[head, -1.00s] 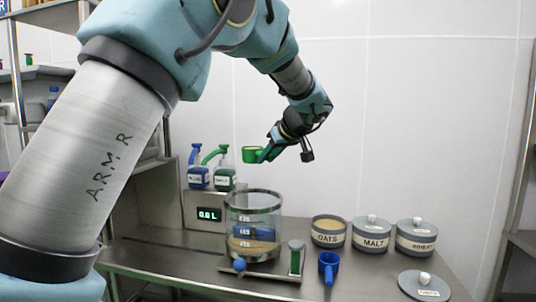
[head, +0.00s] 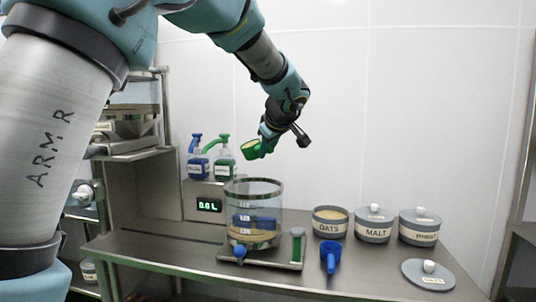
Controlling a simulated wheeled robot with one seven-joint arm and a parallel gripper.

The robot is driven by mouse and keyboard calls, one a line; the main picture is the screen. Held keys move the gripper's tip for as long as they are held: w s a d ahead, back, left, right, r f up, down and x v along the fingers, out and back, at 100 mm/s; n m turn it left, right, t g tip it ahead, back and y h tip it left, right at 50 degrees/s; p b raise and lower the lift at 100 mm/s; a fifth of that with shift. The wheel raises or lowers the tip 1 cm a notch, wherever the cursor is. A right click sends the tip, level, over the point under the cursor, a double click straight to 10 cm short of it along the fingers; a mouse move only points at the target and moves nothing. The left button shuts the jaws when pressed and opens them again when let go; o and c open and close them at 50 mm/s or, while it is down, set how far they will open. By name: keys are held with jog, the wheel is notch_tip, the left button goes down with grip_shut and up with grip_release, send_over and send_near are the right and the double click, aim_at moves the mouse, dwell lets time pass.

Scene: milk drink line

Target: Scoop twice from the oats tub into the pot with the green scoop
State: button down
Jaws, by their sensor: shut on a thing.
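My gripper (head: 269,136) is shut on the green scoop (head: 251,149) and holds it in the air above the pot, a little to the right of the green pump bottle. The scoop's bowl is slightly tilted, and I cannot tell how much is in it. The clear glass pot (head: 254,194) stands on the bench below, with tan matter low inside and blue showing through its wall. The oats tub (head: 330,225) stands open to the right of the pot, with tan oats showing near its rim. Its lid (head: 428,274) lies on the bench at the front right.
The malt tub (head: 373,225) and wheat tub (head: 419,228) stand lidded right of the oats. Blue (head: 198,163) and green (head: 223,163) pump bottles stand behind the pot above a display (head: 209,205) reading 0.0 L.

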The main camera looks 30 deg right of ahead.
jog(key=shift+a+f+n+h+b, duration=0.1)
jog(key=shift+f+n+h+b, duration=0.45)
jog(key=shift+b, duration=0.75)
jog(key=shift+a+f+n+h+b, duration=0.1)
jog(key=shift+f+n+h+b, duration=0.1)
jog(key=shift+n+h+b, duration=0.85)
jog(key=shift+w+a+f+n+t+h+b, duration=0.1)
jog(key=shift+n+t+h+b, duration=0.55)
jog(key=shift+b, duration=4.6)
jog(key=shift+n+t+h+b, duration=0.15)
jog(key=shift+n+h+b, duration=0.9)
jog(key=shift+b, duration=4.15)
jog(key=shift+a+f+n+t+h+b, duration=0.1)
jog(key=shift+n+t+b, duration=0.25)
jog(key=shift+n+b, duration=1.4)
jog(key=shift+d+r+n+t+h+b, duration=0.1)
jog(key=shift+t+b, duration=0.3)
jog(key=shift+b, duration=2.9)
jog(key=shift+a+f+n+t+h+b, duration=0.1)
jog(key=shift+n+t+b, duration=0.25)
jog(key=shift+n+b, duration=1.4)
jog(key=shift+m+b, duration=0.4)
jog(key=shift+b, duration=1.05)
